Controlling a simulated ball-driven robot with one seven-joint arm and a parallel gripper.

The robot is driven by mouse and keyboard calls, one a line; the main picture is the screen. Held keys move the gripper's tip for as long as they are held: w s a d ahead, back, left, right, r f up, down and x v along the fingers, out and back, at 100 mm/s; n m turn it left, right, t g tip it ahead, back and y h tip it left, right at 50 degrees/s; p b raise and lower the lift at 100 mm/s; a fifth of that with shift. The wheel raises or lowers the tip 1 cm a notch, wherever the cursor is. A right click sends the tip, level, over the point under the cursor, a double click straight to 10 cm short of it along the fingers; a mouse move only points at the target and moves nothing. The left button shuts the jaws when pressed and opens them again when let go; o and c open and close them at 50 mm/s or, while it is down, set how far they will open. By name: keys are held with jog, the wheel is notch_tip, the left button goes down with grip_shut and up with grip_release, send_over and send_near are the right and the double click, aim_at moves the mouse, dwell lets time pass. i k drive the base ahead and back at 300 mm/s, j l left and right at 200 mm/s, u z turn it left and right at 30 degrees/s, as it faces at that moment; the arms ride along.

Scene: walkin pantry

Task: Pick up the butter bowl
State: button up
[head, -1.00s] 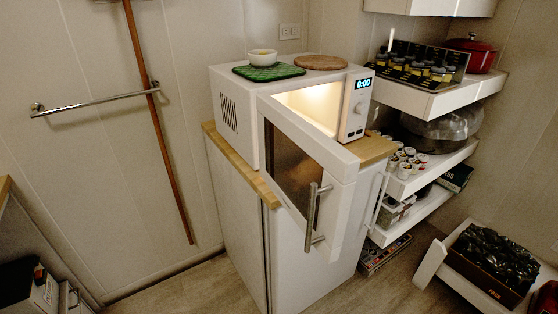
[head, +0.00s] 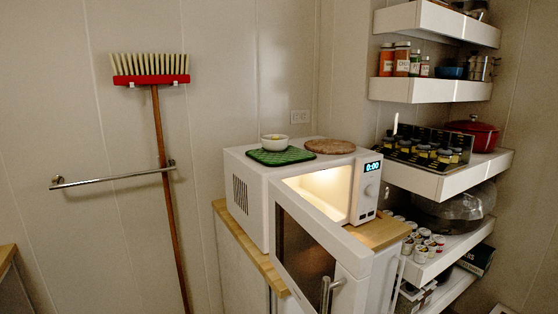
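A small white bowl (head: 275,142) with something yellow inside, likely the butter bowl, stands upright on a green mat (head: 282,156). The mat lies on top of the white microwave (head: 262,184), toward its left. A round brown wooden board (head: 330,146) lies to the right of the bowl, apart from it. My gripper is not in view.
The microwave door (head: 318,248) hangs open toward me, with its lit inside empty. The microwave stands on a wooden-topped cabinet (head: 246,247). White shelves (head: 440,181) with jars and a red pot (head: 474,134) rise at the right. A broom (head: 158,130) and a rail (head: 113,178) are on the left wall.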

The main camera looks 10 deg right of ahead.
aim_at(271, 143)
jog(key=i+u, duration=0.35)
jog(key=i, duration=0.15)
jog(key=i+j+u, duration=0.2)
jog(key=i, duration=0.2)
jog(key=i+u, duration=0.2)
jog(key=i, duration=0.15)
jog(key=j, duration=0.05)
